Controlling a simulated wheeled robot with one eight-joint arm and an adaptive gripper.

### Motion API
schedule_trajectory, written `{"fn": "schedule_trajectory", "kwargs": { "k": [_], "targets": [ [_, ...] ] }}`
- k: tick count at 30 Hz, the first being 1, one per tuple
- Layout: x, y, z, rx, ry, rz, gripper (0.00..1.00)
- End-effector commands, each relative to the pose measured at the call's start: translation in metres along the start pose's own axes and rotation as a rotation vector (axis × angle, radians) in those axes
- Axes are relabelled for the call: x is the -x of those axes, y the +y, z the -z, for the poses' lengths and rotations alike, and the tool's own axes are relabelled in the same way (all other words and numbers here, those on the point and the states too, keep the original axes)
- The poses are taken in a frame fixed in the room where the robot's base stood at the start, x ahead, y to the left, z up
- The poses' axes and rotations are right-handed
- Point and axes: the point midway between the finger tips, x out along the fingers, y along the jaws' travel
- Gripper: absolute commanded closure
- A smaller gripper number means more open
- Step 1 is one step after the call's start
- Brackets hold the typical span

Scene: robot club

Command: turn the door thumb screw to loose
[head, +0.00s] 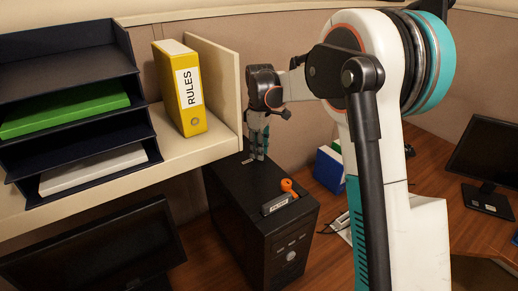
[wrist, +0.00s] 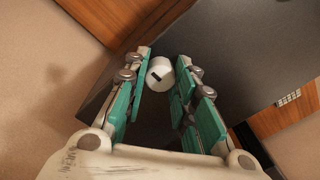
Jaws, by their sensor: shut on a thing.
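The thumb screw (wrist: 160,74) is a pale round knob with a dark slot across its face, seen in the wrist view. My gripper (wrist: 164,66) has its teal-padded fingers on either side of the knob, shut on it. In the head view my gripper (head: 258,156) points down at the back of the black computer tower (head: 235,195), by its top rear edge. The knob is hidden in the head view. The tower's dark panel (wrist: 235,60) also shows in the wrist view. I cannot tell how far the screw is turned.
An orange-handled item (head: 288,186) and a small grey labelled block (head: 275,204) lie on the tower's top. A shelf (head: 200,152) with a yellow RULES binder (head: 181,92) is close on the left. Blue binders (head: 329,170) and a monitor (head: 487,150) stand to the right.

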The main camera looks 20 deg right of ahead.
Motion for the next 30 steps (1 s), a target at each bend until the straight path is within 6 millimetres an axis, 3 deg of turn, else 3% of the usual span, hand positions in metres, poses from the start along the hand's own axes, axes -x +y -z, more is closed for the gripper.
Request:
{"fn": "schedule_trajectory", "kwargs": {
  "k": [1,3,17,30],
  "targets": [
    [0.000,0.000,0.000,0.000,0.000,-0.001,0.69],
    [0.000,0.000,0.000,0.000,0.000,-0.001,0.54],
    [0.009,0.000,0.000,-0.001,0.000,0.000,0.54],
    [0.091,0.000,0.000,-0.001,0.000,0.000,0.54]
  ]
}}
